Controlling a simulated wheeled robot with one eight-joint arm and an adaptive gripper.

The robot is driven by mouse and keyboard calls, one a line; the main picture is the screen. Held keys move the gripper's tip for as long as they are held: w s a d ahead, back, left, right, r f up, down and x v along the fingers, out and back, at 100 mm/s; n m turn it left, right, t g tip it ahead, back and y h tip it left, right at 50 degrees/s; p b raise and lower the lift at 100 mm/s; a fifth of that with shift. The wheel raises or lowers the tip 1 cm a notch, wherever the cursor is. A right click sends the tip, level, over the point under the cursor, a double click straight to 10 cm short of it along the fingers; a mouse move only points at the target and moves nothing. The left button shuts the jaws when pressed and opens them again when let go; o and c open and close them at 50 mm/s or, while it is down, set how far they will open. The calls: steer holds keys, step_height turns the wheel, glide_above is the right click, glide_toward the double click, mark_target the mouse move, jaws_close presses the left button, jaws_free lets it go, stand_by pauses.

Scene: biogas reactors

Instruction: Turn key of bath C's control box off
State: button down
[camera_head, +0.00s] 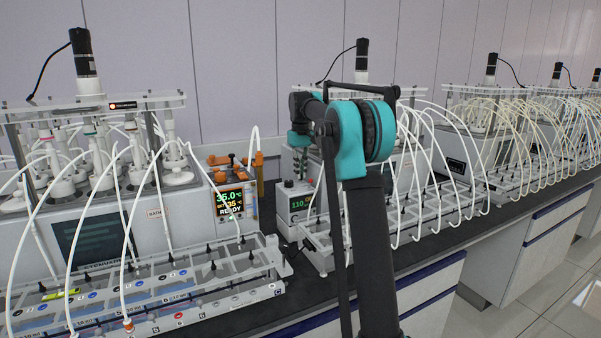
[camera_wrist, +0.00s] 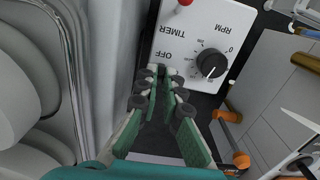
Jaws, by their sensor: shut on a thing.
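The control box shows in the wrist view as a white panel (camera_wrist: 222,22) with OFF, TIMER and RPM lettering, a black round knob (camera_wrist: 211,63) and a red lamp or button. In the head view, a control box (camera_head: 296,203) with a lit display stands behind my arm.
A bath with a screen (camera_head: 95,242) and white tubes stands at left, with a bottle rack (camera_head: 200,277) before it. More tubed reactors (camera_head: 500,130) line the dark bench at right. The aisle floor (camera_head: 540,280) is clear.

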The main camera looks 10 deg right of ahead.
steer(key=c, duration=1.7)
jaws_free()
step_height(320, 180, up, 12)
steer(key=shift+s, duration=0.1)
